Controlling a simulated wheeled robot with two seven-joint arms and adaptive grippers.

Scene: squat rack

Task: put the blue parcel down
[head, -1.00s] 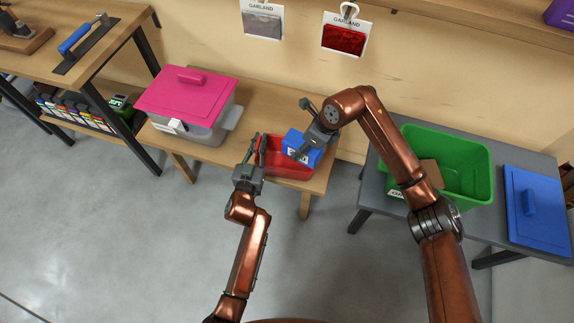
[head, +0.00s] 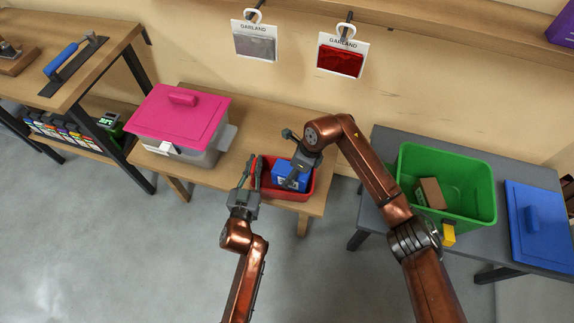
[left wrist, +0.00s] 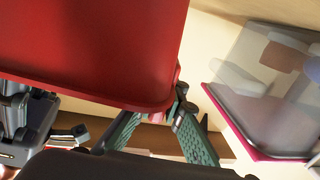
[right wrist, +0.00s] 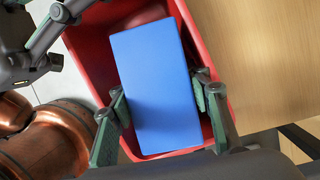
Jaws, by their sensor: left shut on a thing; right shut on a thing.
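The blue parcel (head: 287,177) is inside the red bin (head: 301,194), which stands on the wooden bench. My right gripper (head: 298,168) is shut on the parcel from above. In the right wrist view, its fingers press on both sides of the parcel (right wrist: 155,85), with the bin's red walls around it. I cannot tell whether the parcel touches the bin floor. My left gripper (head: 251,176) is shut on the left rim of the bin; in the left wrist view the bin (left wrist: 95,45) fills the upper left, with the fingers at its rim.
A clear box with a pink lid (head: 182,115) stands left on the same bench. A green bin (head: 465,185) holding a brown box (head: 430,192) stands on the grey table at right, beside a blue lid (head: 540,218). Packets hang above the bench.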

